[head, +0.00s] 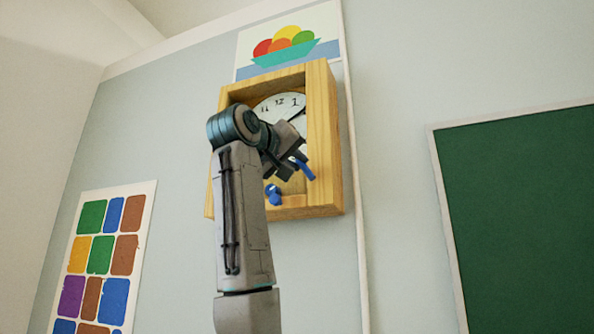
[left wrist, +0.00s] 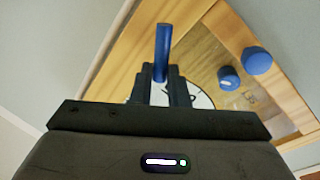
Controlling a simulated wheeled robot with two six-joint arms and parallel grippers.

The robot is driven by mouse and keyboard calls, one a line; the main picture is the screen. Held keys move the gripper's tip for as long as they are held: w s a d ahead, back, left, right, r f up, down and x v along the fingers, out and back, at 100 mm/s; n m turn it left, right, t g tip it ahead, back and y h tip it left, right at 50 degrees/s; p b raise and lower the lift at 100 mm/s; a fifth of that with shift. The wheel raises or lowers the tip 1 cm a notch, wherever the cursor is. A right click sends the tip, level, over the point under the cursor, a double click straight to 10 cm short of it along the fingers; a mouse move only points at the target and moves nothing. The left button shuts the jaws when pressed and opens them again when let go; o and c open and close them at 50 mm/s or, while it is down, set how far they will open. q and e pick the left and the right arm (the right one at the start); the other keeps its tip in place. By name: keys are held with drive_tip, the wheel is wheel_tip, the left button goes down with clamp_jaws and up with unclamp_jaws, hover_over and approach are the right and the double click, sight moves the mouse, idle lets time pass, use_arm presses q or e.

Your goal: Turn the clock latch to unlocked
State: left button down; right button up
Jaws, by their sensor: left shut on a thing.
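The wooden clock (head: 322,130) hangs on the wall in the head view, its white face (head: 283,104) partly hidden by my left arm. A blue latch lever (head: 306,170) shows near the right side of its front. My left gripper (head: 294,158) is at this lever. In the left wrist view, the lever (left wrist: 163,42) stands between the fingertips of my left gripper (left wrist: 160,74), which is shut on it. My right gripper is out of view.
A fruit-bowl picture (head: 290,45) hangs just above and behind the clock. A green chalkboard (head: 520,210) is at the right, and a colour chart (head: 103,255) at the lower left. The wall between clock and chalkboard is bare.

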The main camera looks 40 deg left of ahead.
use_arm(q)
drive_tip(key=shift+a+f+n+y+b, duration=0.1)
drive_tip(key=shift+f+n+y+b, duration=0.35)
drive_tip(key=shift+n+b, duration=1.15)
drive_tip(key=shift+a+f+n+y+b, duration=0.15)
drive_tip(key=shift+n+y+b, duration=0.35)
drive_tip(key=shift+n, duration=2.3)
drive_tip(key=shift+d+f+n+y+b, duration=0.1)
drive_tip(key=shift+f+n+y+b, duration=0.5)
drive_tip(key=shift+n, duration=1.6)
drive_tip(key=shift+r, duration=0.2)
drive_tip(key=c, duration=1.4)
unclamp_jaws()
drive_tip(key=shift+a, duration=0.1)
drive_tip(key=shift+s+b, duration=0.1)
drive_tip(key=shift+b, duration=0.25)
